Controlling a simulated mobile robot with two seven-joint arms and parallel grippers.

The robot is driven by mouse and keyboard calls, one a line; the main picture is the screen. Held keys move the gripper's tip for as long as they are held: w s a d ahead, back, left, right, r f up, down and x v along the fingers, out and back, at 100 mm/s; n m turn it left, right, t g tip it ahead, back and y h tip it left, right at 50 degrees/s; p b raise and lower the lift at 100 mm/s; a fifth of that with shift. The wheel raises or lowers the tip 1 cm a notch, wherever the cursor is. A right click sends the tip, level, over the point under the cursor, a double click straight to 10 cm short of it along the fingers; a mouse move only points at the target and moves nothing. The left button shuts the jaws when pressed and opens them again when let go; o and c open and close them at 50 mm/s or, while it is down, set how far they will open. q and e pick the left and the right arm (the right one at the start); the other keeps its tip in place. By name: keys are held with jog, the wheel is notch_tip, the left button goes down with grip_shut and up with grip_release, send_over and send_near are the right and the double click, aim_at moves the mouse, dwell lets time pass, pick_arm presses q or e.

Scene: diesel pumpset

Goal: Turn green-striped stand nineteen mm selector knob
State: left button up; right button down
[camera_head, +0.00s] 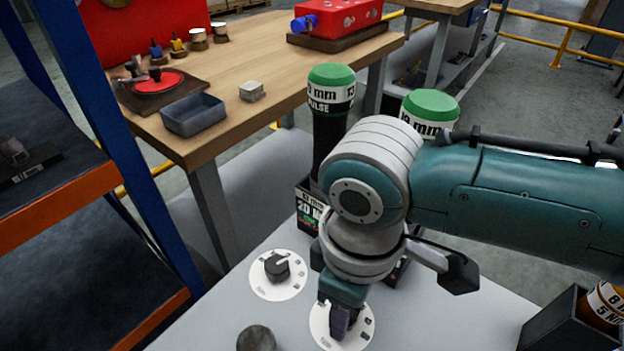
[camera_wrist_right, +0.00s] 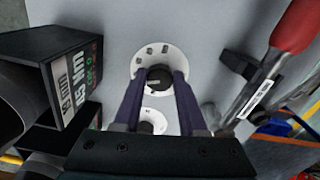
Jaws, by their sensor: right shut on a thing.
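A round white dial (camera_head: 362,325) with a dark selector knob (camera_wrist_right: 155,77) lies on the grey bench top below the right arm. My right gripper (camera_head: 341,316) points down over this dial. In the wrist view its two fingers (camera_wrist_right: 157,90) stand on either side of the knob, closed on it. In the head view the gripper hides most of the knob. A second white dial (camera_head: 279,290) with a black knob (camera_head: 277,267) sits to the left, untouched. Two green-capped tools marked in mm (camera_head: 331,78) (camera_head: 430,105) stand behind, partly hidden by my arm. My left gripper is not in view.
A black stand with printed labels (camera_head: 308,212) is behind the dials; it also shows in the wrist view (camera_wrist_right: 75,80). A dark round piece (camera_head: 256,339) is at the front edge. A red-handled tool (camera_wrist_right: 297,28) lies right in the wrist view. A blue-orange rack (camera_head: 140,160) stands left.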

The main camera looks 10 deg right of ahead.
jog(key=shift+m, duration=0.4)
jog(key=shift+c, duration=2.3)
grip_release()
notch_tip(320, 180, up, 10)
jog(key=p, duration=0.3)
jog(key=shift+p, duration=0.4)
